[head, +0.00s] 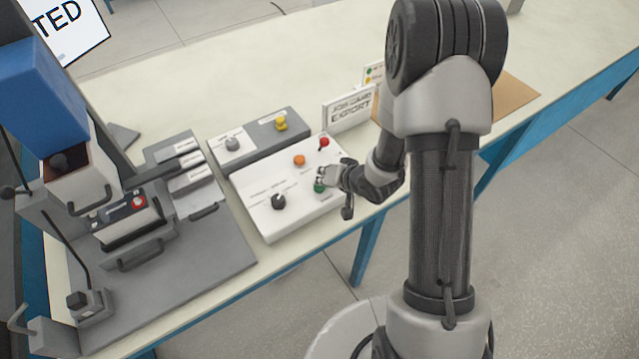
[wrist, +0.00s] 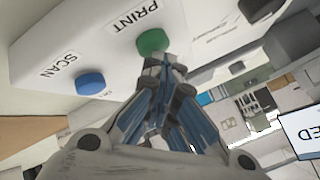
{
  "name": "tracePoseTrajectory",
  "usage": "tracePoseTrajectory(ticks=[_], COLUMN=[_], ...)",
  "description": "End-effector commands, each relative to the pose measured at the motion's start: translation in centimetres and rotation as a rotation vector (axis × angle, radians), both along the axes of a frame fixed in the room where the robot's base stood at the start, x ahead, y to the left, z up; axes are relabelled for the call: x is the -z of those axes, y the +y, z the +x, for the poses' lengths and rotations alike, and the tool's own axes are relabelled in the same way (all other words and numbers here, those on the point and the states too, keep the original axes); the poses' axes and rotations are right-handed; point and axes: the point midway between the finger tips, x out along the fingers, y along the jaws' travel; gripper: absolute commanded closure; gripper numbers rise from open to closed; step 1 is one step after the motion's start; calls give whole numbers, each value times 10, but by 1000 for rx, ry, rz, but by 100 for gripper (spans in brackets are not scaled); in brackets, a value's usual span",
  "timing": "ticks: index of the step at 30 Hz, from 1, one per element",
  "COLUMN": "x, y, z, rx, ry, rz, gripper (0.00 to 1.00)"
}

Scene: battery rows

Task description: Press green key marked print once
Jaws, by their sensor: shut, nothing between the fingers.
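The green key (head: 319,188) sits on the white sloped panel (head: 262,185), at its front right. In the wrist view the green key (wrist: 152,40) lies beside the printed word PRINT. My gripper (head: 325,176) is shut and empty, right at the green key and partly covering it in the head view. In the wrist view the fingertips of my gripper (wrist: 160,62) meet the lower edge of the green key in the picture. I cannot tell whether they touch it. A blue key (wrist: 90,84) marked SCAN is beside it.
The panel also carries an orange key (head: 299,160), a red key (head: 323,142) and a black knob (head: 278,202). A grey box (head: 258,138) with a yellow knob stands behind. A sign (head: 349,110) stands at back right. A grey machine (head: 150,240) fills the left.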

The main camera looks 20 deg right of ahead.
Motion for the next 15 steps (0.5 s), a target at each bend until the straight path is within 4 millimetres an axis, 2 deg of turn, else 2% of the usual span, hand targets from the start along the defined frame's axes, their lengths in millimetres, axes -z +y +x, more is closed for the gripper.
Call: tracePoseTrajectory(ticks=[5,15], x=[-1,-19], y=[0,0], z=[-1,-1], rx=[-1,0], ry=[2,1], rz=[0,-1], gripper=[100,100])
